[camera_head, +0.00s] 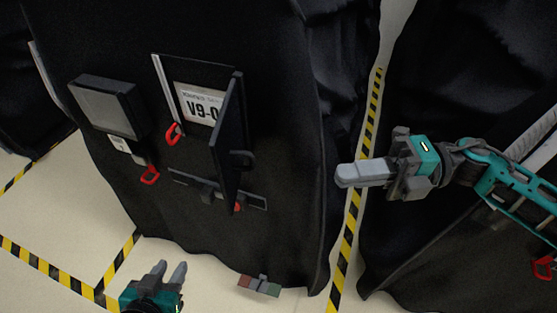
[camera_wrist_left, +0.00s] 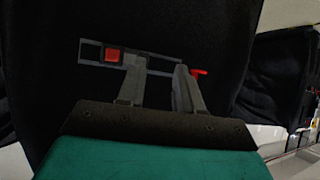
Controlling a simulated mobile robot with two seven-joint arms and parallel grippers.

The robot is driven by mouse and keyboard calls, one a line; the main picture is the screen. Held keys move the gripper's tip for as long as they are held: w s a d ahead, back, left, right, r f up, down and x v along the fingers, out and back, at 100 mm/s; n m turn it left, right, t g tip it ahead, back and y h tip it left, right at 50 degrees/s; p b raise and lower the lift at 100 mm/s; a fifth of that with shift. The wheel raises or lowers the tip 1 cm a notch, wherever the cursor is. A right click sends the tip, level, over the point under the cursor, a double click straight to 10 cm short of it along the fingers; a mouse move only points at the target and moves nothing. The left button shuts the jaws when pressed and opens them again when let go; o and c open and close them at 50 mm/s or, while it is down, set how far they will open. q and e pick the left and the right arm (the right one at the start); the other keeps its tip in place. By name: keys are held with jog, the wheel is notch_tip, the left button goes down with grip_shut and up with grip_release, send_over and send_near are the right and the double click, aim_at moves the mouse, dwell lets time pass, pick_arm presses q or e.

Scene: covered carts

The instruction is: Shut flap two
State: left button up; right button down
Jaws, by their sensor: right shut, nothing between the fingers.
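A black flap (camera_head: 229,142) on the covered cart stands swung out, seen nearly edge-on, with a small dark handle on its right face. Behind it is a label (camera_head: 198,103) reading "V9-0", its rest hidden by the flap. No number shows that marks it as flap two. My right gripper (camera_head: 342,175) is shut and empty, to the right of the flap and apart from it. My left gripper (camera_head: 170,268) is low in front of the cart, fingers apart and empty. In the left wrist view its fingers (camera_wrist_left: 158,80) point at a slotted grey bar (camera_wrist_left: 90,52) with a red block.
A grey-faced box (camera_head: 105,108) sits left of the flap, with red pulls (camera_head: 150,175) near it. A slotted bar (camera_head: 256,202) runs below the flap. A red-green block (camera_head: 258,286) is near the cover's lower edge. Another covered cart (camera_head: 450,80) stands right, beyond striped tape (camera_head: 347,245).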

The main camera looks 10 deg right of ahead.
jog(key=w+a+p, duration=0.1)
jog(key=w+a, duration=0.2)
jog(key=a, duration=0.7)
jog(key=shift+w+a, duration=0.3)
jog(key=shift+r, duration=0.1)
